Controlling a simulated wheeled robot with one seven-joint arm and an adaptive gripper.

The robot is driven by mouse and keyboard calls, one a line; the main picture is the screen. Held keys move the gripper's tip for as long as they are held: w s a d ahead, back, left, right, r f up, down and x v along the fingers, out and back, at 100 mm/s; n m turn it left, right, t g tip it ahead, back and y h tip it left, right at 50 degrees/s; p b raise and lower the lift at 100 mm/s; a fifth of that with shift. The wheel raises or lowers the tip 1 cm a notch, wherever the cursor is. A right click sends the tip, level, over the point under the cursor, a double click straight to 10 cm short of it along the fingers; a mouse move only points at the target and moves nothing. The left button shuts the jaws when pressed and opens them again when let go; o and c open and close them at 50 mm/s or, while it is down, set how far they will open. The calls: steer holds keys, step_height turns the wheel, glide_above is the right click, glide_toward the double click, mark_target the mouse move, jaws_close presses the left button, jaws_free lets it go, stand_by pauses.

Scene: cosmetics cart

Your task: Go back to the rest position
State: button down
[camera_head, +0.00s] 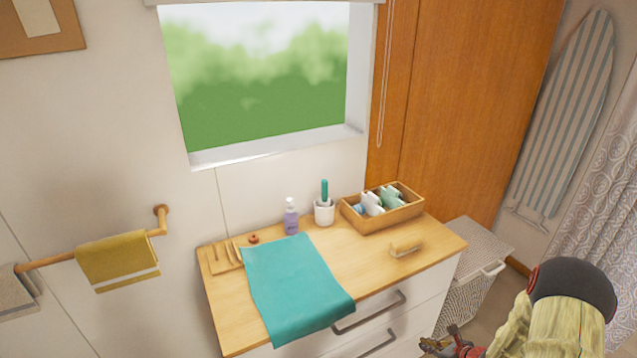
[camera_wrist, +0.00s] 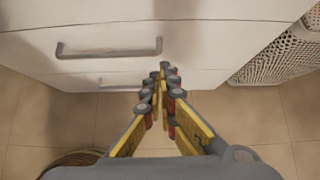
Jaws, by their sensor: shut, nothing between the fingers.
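My gripper (camera_wrist: 164,76) is shut and empty in the wrist view, its fingertips together in front of the white drawer fronts. In the head view my gripper (camera_head: 440,345) shows at the bottom edge, right of the drawers and below the cabinet top. Part of it is cut off by the frame. My arm, in a pale yellow cover with a dark joint, fills the lower right corner.
A wooden-topped cabinet (camera_head: 437,252) holds a teal cloth (camera_head: 290,285), a purple bottle (camera_head: 291,217), a white cup (camera_head: 324,213), a wooden box (camera_head: 350,215) and a small brush (camera_head: 405,247). Drawer handles (camera_head: 368,312) stick out. A wicker hamper (camera_head: 466,290) stands at right. Tiled floor (camera_wrist: 255,115) lies below.

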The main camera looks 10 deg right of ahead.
steer(key=s+a+n+g+y, duration=0.2)
steer(key=s+a+n, duration=0.25)
steer(key=a, duration=0.25)
steer(key=s+a+r+n+g+y, duration=0.1)
steer(key=s+a+r+n+g, duration=0.15)
steer(key=a+r+n, duration=0.35)
steer(key=s+a+r+n+g+y, duration=0.1)
steer(key=s+a+r+n, duration=0.1)
steer(key=s+r+n, duration=0.35)
steer(key=s+a+r+n+h, duration=0.2)
steer(key=r+n, duration=0.3)
steer(key=r, duration=0.5)
steer(key=s+a+r+n+t+h, duration=0.1)
steer(key=s+a+r+n, duration=0.3)
steer(key=r, duration=0.7)
steer(key=s+a+r+n+t+h, duration=0.1)
steer(key=s+a+r+n+h, duration=0.2)
steer(key=r+n, duration=0.4)
step_height(320, 180, up, 4)
steer(key=shift+s+a+f+h, duration=0.1)
steer(key=shift+s+a+h, duration=0.35)
steer(key=shift+s, duration=0.45)
steer(key=shift+t, duration=0.25)
